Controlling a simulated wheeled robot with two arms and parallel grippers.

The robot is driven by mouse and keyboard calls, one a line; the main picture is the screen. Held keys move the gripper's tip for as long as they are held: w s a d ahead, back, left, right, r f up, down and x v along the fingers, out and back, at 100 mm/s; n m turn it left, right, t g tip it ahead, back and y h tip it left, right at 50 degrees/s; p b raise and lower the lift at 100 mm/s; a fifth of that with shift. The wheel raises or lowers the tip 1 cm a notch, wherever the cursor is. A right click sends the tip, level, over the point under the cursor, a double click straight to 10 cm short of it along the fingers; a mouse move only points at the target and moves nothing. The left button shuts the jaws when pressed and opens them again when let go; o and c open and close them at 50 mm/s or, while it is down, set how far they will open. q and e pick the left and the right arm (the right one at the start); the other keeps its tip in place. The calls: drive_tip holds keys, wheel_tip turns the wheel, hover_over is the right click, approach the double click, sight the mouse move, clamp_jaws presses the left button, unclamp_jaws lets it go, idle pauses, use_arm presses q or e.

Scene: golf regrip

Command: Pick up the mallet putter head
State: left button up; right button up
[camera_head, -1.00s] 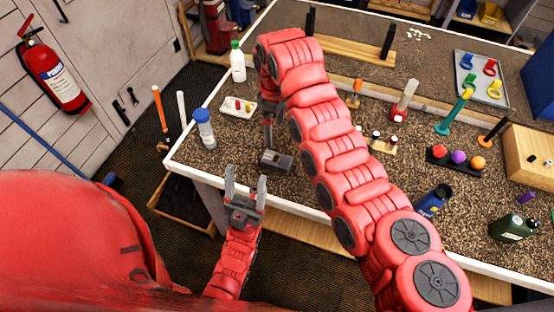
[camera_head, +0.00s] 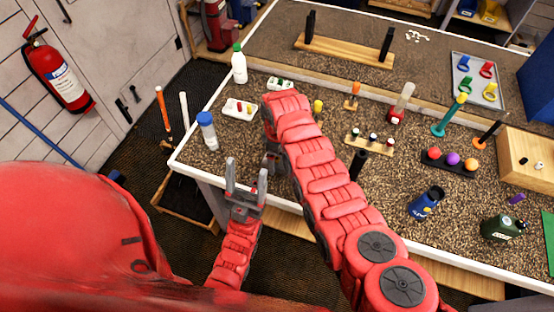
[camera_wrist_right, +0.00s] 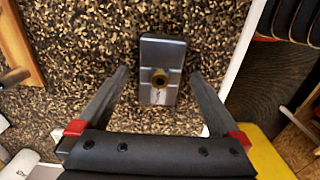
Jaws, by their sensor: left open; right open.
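The mallet putter head is a dark grey rectangular block (camera_wrist_right: 148,53) with a round brass-rimmed socket on top, lying on the speckled bench top in the right wrist view. My right gripper (camera_wrist_right: 159,76) is open, with one finger on either side of the putter head and visible gaps to both. In the head view my right arm hides most of that spot, and I cannot make out the putter head there. My left gripper (camera_head: 246,170) is open and empty, pointing up just off the bench's front edge.
A blue-capped bottle (camera_head: 207,131), a green-capped white bottle (camera_head: 239,66) and a white tray (camera_head: 231,107) stand left of my right arm. The bench edge (camera_wrist_right: 244,55) is close by.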

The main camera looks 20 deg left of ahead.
drive_tip(key=shift+f, duration=0.4)
clamp_jaws()
